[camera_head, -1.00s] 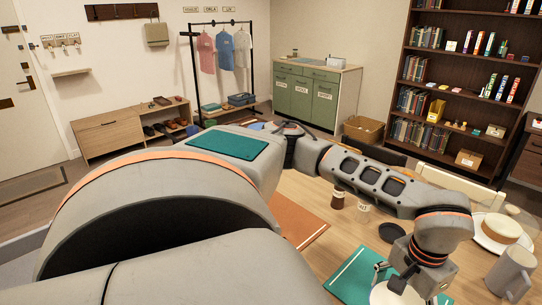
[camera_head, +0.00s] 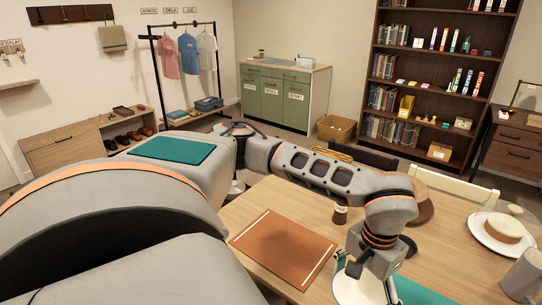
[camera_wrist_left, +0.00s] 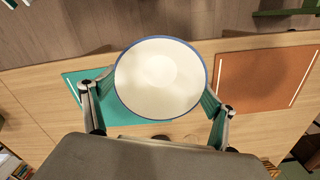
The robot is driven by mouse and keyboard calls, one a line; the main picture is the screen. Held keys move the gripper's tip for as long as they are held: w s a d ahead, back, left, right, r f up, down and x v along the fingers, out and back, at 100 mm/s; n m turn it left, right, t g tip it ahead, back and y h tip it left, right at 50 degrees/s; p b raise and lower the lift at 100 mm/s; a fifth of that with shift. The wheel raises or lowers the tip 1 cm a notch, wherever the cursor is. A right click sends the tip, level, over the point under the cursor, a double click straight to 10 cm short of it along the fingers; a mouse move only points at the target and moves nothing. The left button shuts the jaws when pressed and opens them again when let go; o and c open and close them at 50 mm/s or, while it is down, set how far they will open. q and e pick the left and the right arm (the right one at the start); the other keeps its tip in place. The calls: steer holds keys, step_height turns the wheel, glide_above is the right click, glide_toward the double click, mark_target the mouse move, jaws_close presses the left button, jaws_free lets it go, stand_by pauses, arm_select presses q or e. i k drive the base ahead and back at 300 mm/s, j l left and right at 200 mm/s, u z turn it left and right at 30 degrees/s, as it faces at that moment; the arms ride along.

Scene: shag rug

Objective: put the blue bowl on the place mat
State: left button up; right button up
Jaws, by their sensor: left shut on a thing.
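The blue bowl (camera_wrist_left: 160,78) shows a white inside and a blue rim in the wrist view. In the head view the bowl (camera_head: 358,288) is at the bottom, partly behind my wrist. My left gripper (camera_wrist_left: 158,116) has a finger on each side of the bowl and is shut on it. Two mats show: an orange-brown mat (camera_head: 282,246) with pale end stripes, left of the bowl in the head view, and a teal mat (camera_head: 430,293) at its right. The wrist view shows the bowl overlapping the teal mat (camera_wrist_left: 76,86), with the orange-brown mat (camera_wrist_left: 262,82) beside it. My right gripper is not in view.
A dark brown cup (camera_head: 340,215) stands on the wooden table (camera_head: 440,240) just behind my wrist. A white plate (camera_head: 480,237) with a tan round thing and a grey mug (camera_head: 521,278) are at the right. The orange-brown mat is bare.

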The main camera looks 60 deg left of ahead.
mark_target(283, 243)
steer(key=j, duration=1)
steer(key=i+j+u, duration=0.1)
steer(key=j, duration=0.95)
